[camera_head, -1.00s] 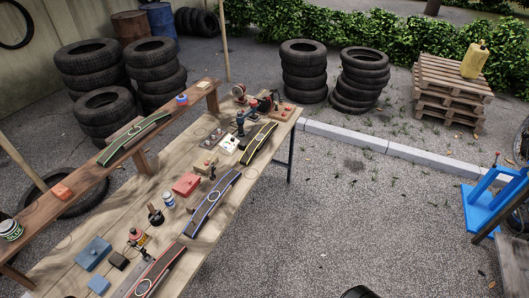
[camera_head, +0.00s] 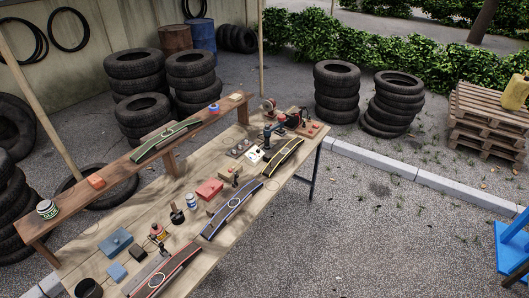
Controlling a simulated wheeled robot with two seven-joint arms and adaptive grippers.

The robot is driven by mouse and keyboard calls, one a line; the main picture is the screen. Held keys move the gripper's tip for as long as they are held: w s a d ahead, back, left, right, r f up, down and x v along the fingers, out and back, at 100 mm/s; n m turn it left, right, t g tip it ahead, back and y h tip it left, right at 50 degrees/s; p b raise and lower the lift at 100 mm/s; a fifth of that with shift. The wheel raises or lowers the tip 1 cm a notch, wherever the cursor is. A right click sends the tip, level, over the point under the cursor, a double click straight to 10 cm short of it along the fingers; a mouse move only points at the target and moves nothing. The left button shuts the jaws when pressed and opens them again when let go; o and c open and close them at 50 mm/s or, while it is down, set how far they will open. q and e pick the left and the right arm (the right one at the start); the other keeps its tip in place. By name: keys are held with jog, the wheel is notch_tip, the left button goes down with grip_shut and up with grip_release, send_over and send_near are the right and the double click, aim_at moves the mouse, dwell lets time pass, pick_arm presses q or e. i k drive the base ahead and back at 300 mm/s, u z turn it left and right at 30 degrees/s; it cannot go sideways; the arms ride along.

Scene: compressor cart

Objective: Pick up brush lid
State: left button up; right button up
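Several small items stand on the wooden workbench (camera_head: 300,170), and I cannot tell for sure which is the brush lid. A dark round pot (camera_head: 177,215) with something upright in it stands near the middle of the bench. A small reddish bottle or jar (camera_head: 157,231) with a pale label stands nearer the front, with a dark item beside it. A blue-and-white can (camera_head: 192,200) stands to the right of the dark pot. Neither of my grippers shows in this view.
Curved skateboard-like boards (camera_head: 233,217) lie along the bench's right edge. A red box (camera_head: 209,190) and a blue box (camera_head: 115,241) lie on it. A raised shelf (camera_head: 75,211) runs along its left side. Stacked tyres (camera_head: 337,90) stand behind.

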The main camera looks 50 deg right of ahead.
aim_at(156, 228)
jog(key=u, duration=0.3)
jog(key=i, duration=0.65)
jog(key=z, duration=1.9)
jog(key=i, duration=0.45)
jog(key=z, duration=0.05)
